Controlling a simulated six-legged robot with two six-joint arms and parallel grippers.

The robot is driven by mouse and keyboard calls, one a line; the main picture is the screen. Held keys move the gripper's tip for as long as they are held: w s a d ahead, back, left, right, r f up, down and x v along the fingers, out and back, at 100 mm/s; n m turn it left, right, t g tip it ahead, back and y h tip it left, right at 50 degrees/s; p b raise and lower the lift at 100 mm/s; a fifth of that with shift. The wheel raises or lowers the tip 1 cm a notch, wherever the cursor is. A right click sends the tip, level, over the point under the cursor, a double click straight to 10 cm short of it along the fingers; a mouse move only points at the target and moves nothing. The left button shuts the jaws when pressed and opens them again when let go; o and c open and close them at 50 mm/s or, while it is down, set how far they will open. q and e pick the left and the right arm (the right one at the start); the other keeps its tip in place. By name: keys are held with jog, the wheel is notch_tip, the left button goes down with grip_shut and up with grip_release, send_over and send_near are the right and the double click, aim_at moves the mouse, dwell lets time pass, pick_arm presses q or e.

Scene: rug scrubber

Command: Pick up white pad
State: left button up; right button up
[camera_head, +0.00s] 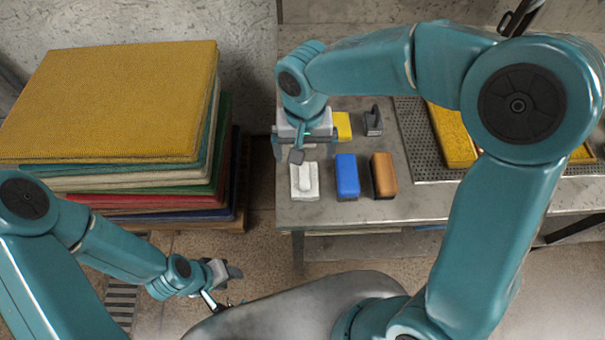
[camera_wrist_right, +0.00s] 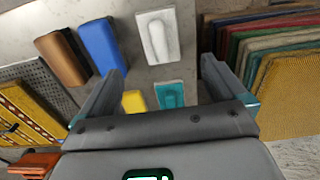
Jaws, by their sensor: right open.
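The white pad (camera_head: 304,181) lies on the metal table near its left front edge, and a raised white grip runs along its top. It also shows at the top of the right wrist view (camera_wrist_right: 158,38). My right gripper (camera_head: 305,150) is open and empty above the table, just behind the pad in the head view. In the right wrist view its two fingers (camera_wrist_right: 165,85) stand wide apart, with the pad beyond their tips. My left gripper (camera_head: 222,285) is low over the floor at the lower left, away from the table; its jaw opening is unclear.
A blue block (camera_head: 347,177) and a brown block (camera_head: 384,175) lie right of the pad. A yellow block (camera_head: 343,126) and a grey handled tool (camera_head: 373,121) sit behind. A perforated tray (camera_head: 420,150) holds a yellow patterned piece. A tall rug stack (camera_head: 120,100) stands left.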

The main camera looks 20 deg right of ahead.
send_over(305, 174)
jog(key=f, duration=0.4)
jog(key=shift+s+a+f, duration=0.1)
jog(key=shift+s+f, duration=0.15)
jog(key=shift+s, duration=0.05)
jog(key=shift+w+f, duration=0.15)
jog(key=shift+f, duration=0.15)
notch_tip(305, 174, down, 5)
jog(key=shift+w+f+p, duration=0.1)
jog(key=shift+w+p, duration=0.05)
jog(key=shift+p, duration=0.65)
jog(key=shift+w+f, duration=0.1)
jog(key=shift+c, duration=0.6)
jog(key=shift+s, duration=0.2)
jog(key=c, duration=0.5)
jog(key=shift+w, duration=0.1)
jog(key=c, duration=0.5)
jog(key=shift+c, duration=0.2)
notch_tip(305, 174, up, 20)
jog(key=b, duration=0.1)
